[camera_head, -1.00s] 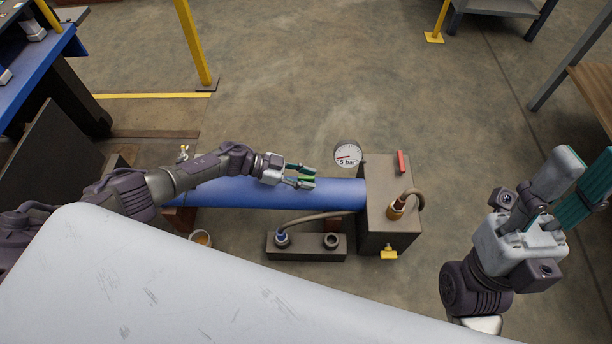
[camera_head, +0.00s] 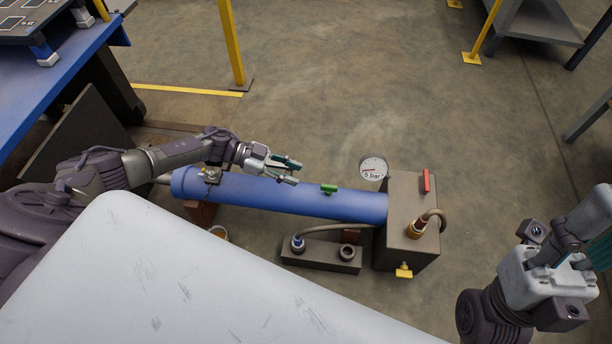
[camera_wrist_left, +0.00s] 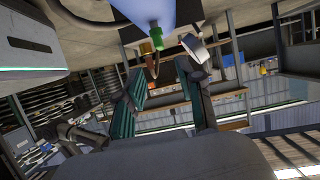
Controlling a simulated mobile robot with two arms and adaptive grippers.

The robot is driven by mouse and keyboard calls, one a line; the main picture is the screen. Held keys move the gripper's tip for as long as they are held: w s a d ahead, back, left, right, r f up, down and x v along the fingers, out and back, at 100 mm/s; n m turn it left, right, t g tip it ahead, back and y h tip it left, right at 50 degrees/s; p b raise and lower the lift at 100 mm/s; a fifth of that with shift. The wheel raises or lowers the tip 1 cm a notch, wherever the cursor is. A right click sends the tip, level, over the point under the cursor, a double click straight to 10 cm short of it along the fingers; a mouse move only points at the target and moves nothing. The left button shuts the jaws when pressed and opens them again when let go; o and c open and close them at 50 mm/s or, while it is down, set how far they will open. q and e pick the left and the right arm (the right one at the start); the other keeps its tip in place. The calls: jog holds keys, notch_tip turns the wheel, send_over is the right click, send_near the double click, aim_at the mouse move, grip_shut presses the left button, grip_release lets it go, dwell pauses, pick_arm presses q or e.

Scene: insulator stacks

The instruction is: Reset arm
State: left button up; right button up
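My left gripper (camera_head: 294,170) is over the blue cylinder (camera_head: 265,194) in the head view. Its two teal-padded fingers are apart with nothing between them. The green handle (camera_head: 328,189) on the cylinder is just right of the fingertips, with a gap. In the left wrist view the spread fingers (camera_wrist_left: 160,88) rise from below. The blue cylinder (camera_wrist_left: 145,15) and green handle (camera_wrist_left: 146,47) show beyond them at the top. My right gripper (camera_head: 590,240) is at the right edge, partly cut off, so its opening is unclear.
A grey block (camera_head: 408,225) with a red handle (camera_head: 426,181) and yellow handle (camera_head: 404,271) joins the cylinder's right end. A gauge (camera_head: 373,170) reads near 5 bar. A low dark block (camera_head: 320,254) has a hose. A blue table (camera_head: 50,85) is upper left. Open floor lies behind.

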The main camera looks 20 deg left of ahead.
pick_arm(q)
jog(key=shift+s+a+r, duration=0.1)
jog(key=shift+a+r, duration=0.05)
jog(key=shift+a, duration=0.15)
